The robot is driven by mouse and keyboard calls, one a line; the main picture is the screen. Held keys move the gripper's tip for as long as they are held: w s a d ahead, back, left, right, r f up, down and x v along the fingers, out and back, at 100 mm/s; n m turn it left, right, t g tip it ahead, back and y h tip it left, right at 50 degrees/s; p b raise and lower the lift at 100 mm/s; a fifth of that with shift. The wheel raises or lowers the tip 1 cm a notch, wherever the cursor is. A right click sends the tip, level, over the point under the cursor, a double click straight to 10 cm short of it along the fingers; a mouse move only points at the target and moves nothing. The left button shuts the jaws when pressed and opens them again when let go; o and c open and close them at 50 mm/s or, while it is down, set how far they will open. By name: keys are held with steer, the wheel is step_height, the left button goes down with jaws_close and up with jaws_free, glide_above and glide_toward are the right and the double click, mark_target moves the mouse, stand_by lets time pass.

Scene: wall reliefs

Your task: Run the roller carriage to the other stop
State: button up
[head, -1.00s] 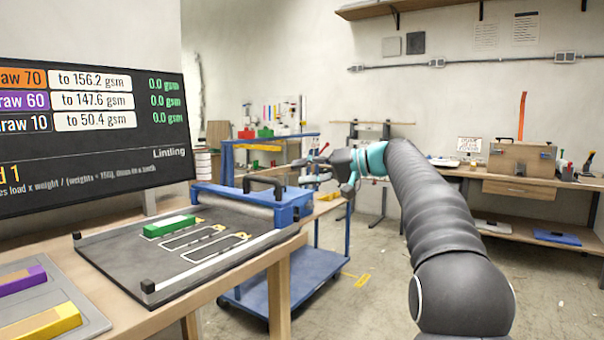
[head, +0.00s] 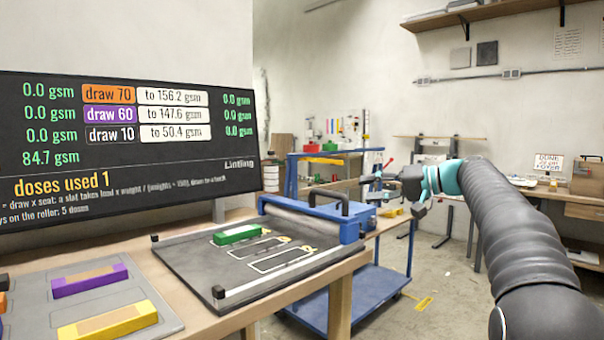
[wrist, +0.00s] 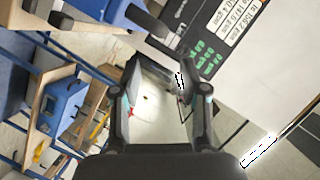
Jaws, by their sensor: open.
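The blue roller carriage (head: 312,219) with its black arched handle (head: 328,196) spans the rails at the far right end of the dark bed (head: 205,272). A green slat (head: 236,235) lies in a slot on the bed, left of the carriage. My gripper (head: 383,188) is open and empty in the air, to the right of the carriage and apart from it.
A grey tray (head: 30,300) holds a purple slat (head: 90,281) and a yellow slat (head: 108,320). A dark screen (head: 120,140) stands behind the bed and reads "doses used 1". A blue trolley (head: 318,297) stands beside the table. Open floor lies at right.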

steer(key=m+t+b, duration=0.6)
steer(key=m+b, duration=0.1)
steer(key=m, duration=1.9)
glide_toward(339, 196)
steer(key=shift+h, duration=0.4)
steer(key=p+x, duration=0.1)
steer(key=x, duration=1.2)
steer(key=shift+w+d+r, duration=0.15)
steer(key=shift+d, duration=0.05)
